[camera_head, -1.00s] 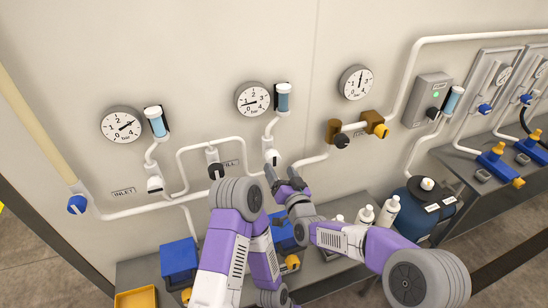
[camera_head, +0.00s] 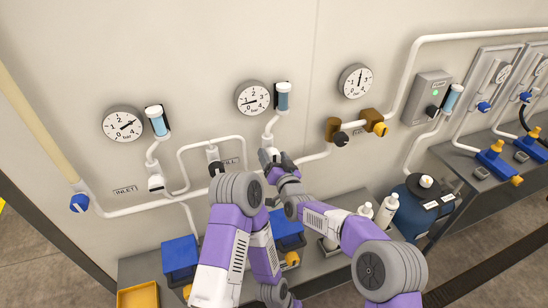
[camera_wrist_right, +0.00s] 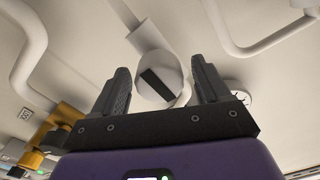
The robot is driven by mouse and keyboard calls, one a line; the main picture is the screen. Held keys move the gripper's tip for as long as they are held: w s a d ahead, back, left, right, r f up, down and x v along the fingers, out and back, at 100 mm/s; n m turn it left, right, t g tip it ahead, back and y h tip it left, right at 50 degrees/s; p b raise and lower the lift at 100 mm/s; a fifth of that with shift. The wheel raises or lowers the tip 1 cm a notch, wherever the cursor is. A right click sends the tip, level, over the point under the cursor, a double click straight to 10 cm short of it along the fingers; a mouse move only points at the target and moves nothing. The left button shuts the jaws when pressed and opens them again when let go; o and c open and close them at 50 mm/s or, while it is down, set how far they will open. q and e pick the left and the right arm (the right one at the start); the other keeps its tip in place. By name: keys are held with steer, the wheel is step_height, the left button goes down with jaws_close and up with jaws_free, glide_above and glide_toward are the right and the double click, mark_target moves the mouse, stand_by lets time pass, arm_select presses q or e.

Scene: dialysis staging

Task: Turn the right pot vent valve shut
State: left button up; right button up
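A white valve (camera_head: 267,141) sits on the pipe below the middle blue-windowed pot (camera_head: 283,97). My right gripper (camera_head: 277,158) is at this valve and hides its handle in the head view. In the right wrist view, the valve's round white face (camera_wrist_right: 172,66) with a black bar handle (camera_wrist_right: 157,84) shows between the two dark fingers of my right gripper (camera_wrist_right: 161,82). The bar lies slanted. The fingers are open, with gaps on both sides of the valve. My left arm is folded at the lower middle; its gripper does not show.
Gauges hang on the wall, one (camera_head: 253,98) beside the middle pot. Another valve (camera_head: 216,164) is close on the left. A brown fitting with a black knob (camera_head: 341,139) is on the right. White bottles (camera_head: 387,209) and a blue tank (camera_head: 420,205) stand below right.

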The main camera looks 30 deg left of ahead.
steer(key=c, duration=1)
steer(key=shift+o, duration=0.2)
steer(key=shift+f+b, duration=0.1)
steer(key=shift+b, duration=0.5)
steer(key=m+b, duration=0.8)
steer(key=b, duration=0.3)
steer(key=shift+f+m, duration=0.15)
steer(key=shift+m, duration=0.15)
steer(key=m+b, duration=0.3)
steer(key=m, duration=0.1)
steer(key=m+b, duration=0.2)
steer(key=m, duration=0.3)
steer(key=shift+m, duration=0.3)
steer(key=o, duration=1)
steer(key=shift+w, duration=0.1)
